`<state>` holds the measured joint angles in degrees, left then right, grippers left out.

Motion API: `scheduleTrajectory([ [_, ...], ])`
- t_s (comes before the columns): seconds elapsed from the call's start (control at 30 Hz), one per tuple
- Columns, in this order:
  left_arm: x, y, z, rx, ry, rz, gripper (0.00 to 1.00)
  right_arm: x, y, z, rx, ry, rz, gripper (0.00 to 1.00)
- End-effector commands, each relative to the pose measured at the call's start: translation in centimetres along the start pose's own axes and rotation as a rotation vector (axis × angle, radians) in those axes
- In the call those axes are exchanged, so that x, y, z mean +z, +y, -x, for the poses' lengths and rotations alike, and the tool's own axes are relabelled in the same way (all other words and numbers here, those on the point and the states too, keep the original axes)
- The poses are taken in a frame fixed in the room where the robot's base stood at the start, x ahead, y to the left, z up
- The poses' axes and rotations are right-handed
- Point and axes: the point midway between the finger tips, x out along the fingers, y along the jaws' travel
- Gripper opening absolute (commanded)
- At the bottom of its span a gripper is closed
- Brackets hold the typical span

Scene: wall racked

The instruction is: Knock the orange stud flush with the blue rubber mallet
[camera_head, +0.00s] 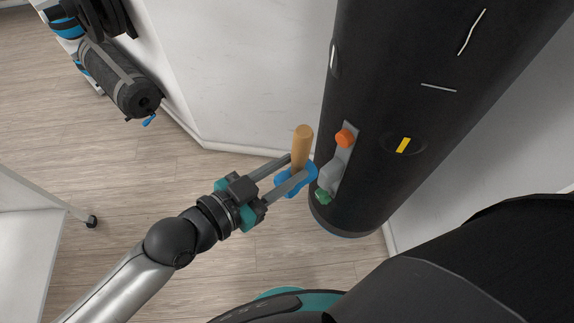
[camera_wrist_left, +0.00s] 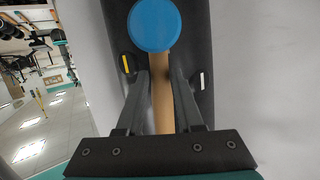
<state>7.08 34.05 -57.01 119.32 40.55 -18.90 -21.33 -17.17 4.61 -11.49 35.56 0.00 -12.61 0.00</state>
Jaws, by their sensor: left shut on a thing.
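The blue rubber mallet has a wooden handle (camera_head: 302,146) and a blue head (camera_head: 290,183). My left gripper (camera_head: 298,168) is shut on its handle close above the head, with the handle end pointing up in the head view. In the wrist view the round blue head (camera_wrist_left: 154,25) shows beyond my fingers and the handle (camera_wrist_left: 162,100) runs between them. The orange stud (camera_head: 344,138) sticks out of a grey plate (camera_head: 347,157) on a tall black cylinder. The mallet is left of the stud and apart from it. My right gripper is out of view.
The black cylinder (camera_head: 420,60) stands close to a white wall (camera_head: 250,70). A grey piece (camera_head: 330,176) and a green piece (camera_head: 323,196) sit below the stud. A dark roll (camera_head: 118,80) is at upper left. Wooden floor (camera_head: 190,180) is open on the left.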

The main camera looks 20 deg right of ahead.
Motion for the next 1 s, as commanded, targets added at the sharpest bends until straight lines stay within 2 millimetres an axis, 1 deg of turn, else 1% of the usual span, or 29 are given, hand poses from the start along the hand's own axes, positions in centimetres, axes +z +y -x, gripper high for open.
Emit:
scheduleTrajectory([
  [0.03,-0.5,-0.1,-0.5,-0.001,0.008,-0.001,0.0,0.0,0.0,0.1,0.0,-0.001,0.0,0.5],
  [0.47,-1.8,0.0,-5.3,0.0,0.007,-0.002,0.0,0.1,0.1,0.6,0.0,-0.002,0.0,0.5],
  [0.63,-1.7,-0.1,-5.2,-0.001,0.004,-0.003,0.0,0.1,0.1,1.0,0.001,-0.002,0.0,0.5],
  [0.9,-1.6,-0.1,-5.2,-0.001,0.005,-0.002,0.0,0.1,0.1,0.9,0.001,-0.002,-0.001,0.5],
  [1.0,-1.8,0.0,-5.7,-0.001,0.007,-0.001,0.0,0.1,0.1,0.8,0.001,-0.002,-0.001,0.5],
])
